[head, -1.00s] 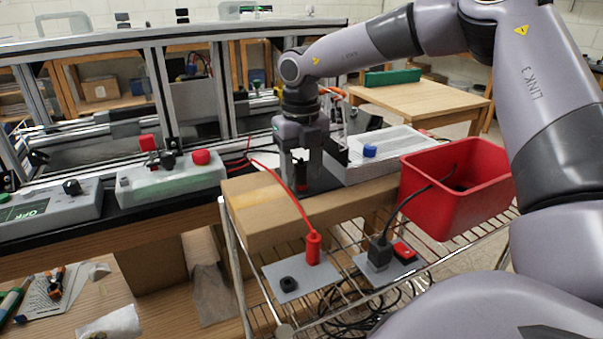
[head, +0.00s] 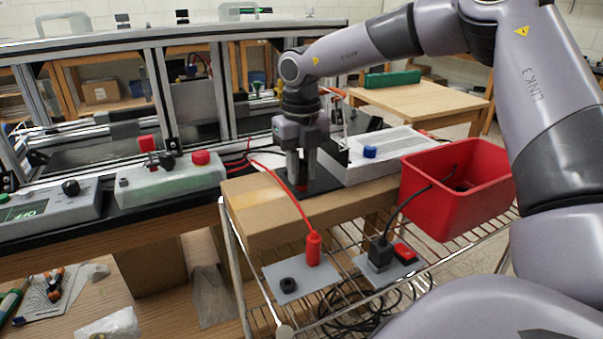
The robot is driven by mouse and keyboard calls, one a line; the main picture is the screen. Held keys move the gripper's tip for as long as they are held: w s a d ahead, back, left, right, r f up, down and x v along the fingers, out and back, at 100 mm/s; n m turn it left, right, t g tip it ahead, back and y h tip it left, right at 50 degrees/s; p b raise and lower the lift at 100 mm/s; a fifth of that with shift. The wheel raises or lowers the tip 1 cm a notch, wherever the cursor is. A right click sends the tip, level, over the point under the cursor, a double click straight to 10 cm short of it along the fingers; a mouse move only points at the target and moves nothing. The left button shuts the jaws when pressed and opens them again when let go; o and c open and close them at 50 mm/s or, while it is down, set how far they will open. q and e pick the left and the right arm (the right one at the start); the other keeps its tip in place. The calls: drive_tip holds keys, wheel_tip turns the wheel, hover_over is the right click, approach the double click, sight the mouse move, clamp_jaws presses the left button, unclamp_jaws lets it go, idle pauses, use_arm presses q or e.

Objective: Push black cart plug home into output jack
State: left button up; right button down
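The black plug (head: 380,253) stands upright on the right grey plate (head: 405,268) on the wire cart, with its black cable rising towards the red bin. Whether it is fully seated I cannot tell. A black ring-shaped socket (head: 289,285) on the left grey plate is empty; no label shows which jack is the output jack. A red plug (head: 313,249) with a red cable stands beside that socket. My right gripper (head: 301,180) points down over the wooden block, away from the black plug. My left gripper is out of view.
A red bin (head: 447,200) stands on the cart, right of the plugs. A wooden block (head: 270,222) lies behind the plates. A grey box with a blue knob (head: 370,151) and a box with red knobs (head: 170,178) sit on the bench. My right arm spans the upper right.

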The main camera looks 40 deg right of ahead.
sight(301, 164)
drive_tip(key=shift+r, duration=0.15)
drive_tip(key=shift+r+p, duration=1.85)
drive_tip(key=shift+r, duration=1.05)
